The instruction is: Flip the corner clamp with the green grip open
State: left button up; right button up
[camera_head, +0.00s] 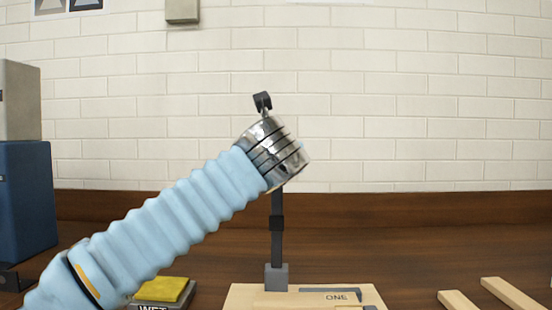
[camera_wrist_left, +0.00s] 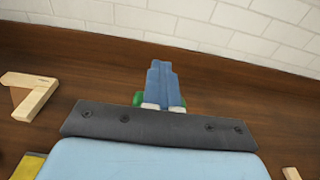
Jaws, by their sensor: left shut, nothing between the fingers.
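My left arm reaches from the lower left to the middle of the head view, where its metal wrist hides the hand. In the left wrist view my left gripper (camera_wrist_left: 161,66) is shut, with its blue fingers together and nothing between them. Small green parts (camera_wrist_left: 138,99) show on both sides at the finger base; I cannot tell whether they belong to the gripper or to something behind it. No corner clamp with a green grip can be clearly made out. A wooden corner piece (camera_wrist_left: 30,95) lies left of the fingers, apart from them. My right gripper is not in view.
A pale board (camera_head: 246,297) marked ONE lies at front centre. A dark post (camera_head: 277,240) stands behind my wrist. A yellow pad (camera_head: 162,289) is at lower left, a blue box (camera_head: 25,200) at far left. Wooden strips (camera_head: 512,293) lie at right. The table's back is clear.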

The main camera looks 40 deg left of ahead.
pick_arm(q)
jog(key=shift+o, duration=0.5)
jog(key=shift+d+f, duration=0.35)
jog(key=shift+f, duration=0.45)
jog(key=o, duration=1.2)
jog(key=v, duration=0.6)
jog(key=b+v, duration=0.1)
jog(key=v, duration=0.2)
jog(key=shift+a+r, duration=0.1)
jog(key=shift+r, duration=0.25)
jog(key=shift+r+v, duration=0.25)
jog(key=shift+v, duration=0.9)
jog(key=shift+r+v, duration=0.25)
jog(key=shift+v, duration=0.9)
jog(key=shift+a, duration=0.1)
